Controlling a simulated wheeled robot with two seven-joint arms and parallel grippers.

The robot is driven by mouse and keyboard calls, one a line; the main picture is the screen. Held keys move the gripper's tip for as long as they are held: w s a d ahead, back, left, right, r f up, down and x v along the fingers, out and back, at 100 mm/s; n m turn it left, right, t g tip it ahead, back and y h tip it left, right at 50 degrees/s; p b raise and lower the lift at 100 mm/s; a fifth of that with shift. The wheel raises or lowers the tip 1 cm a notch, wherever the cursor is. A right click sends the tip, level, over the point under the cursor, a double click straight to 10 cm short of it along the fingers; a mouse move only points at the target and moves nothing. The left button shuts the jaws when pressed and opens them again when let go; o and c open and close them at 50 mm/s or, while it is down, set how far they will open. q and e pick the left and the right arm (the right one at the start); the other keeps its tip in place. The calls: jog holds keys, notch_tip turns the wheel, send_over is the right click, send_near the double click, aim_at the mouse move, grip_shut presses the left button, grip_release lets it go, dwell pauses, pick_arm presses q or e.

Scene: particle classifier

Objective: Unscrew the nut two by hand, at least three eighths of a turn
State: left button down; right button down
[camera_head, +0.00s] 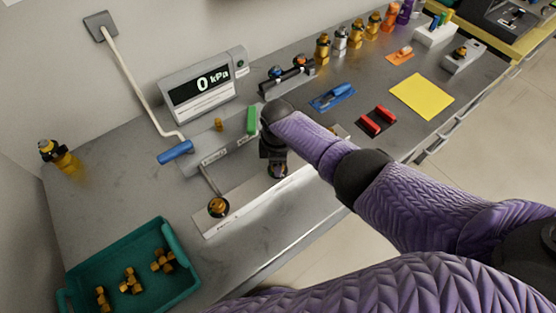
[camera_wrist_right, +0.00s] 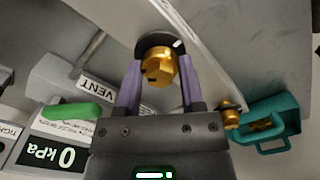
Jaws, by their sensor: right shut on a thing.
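My right gripper (camera_head: 274,160) points down over the far end of the white bar in the head view. In the right wrist view its two purple fingers (camera_wrist_right: 160,88) are shut on a brass hex nut (camera_wrist_right: 158,66), one on each side. The nut sits on a round dark fitting on the bar. In the head view the gripper mostly hides this nut. A second brass nut (camera_head: 218,207) sits on the near end of the white bar (camera_head: 243,202); it also shows in the right wrist view (camera_wrist_right: 230,115). My left gripper is in neither view.
A gauge (camera_head: 205,85) reads 0 kPa behind a grey block with a blue handle (camera_head: 175,152) and a green handle (camera_head: 251,120). A teal tray (camera_head: 185,245) with brass fittings stands at the front left. A yellow sheet (camera_head: 422,96) lies to the right.

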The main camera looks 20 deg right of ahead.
jog(key=shift+s+f, duration=0.1)
jog(key=shift+s, duration=0.05)
dwell(0.5)
dwell(0.5)
jog(key=shift+c, duration=1)
grip_release()
